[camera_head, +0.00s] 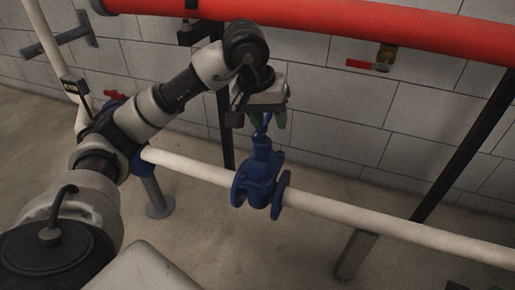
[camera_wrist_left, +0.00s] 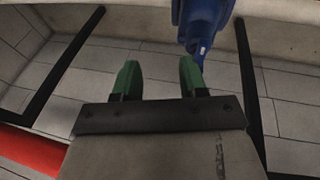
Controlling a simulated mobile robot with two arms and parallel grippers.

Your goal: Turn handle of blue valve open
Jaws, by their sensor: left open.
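The blue valve (camera_head: 260,180) sits on a white horizontal pipe, with its bonnet and stem pointing up. A thin blue part at its top (camera_head: 263,131) reaches up beside my left gripper (camera_head: 268,118); the gripper partly hides it, so the handle's full shape cannot be told. The left gripper has green fingertips and is above the valve. In the left wrist view the gripper (camera_wrist_left: 160,76) has its fingers apart with nothing between them. The blue valve (camera_wrist_left: 204,18) shows there beyond the right finger, its pale tip close to that finger; contact cannot be told. My right gripper is not in view.
A thick red pipe (camera_head: 330,20) runs along the block wall above the gripper. The white pipe (camera_head: 400,232) continues right on supports. Dark posts (camera_head: 465,145) stand near the wall. A red lever (camera_head: 114,95) shows behind my left arm. Floor in front is clear.

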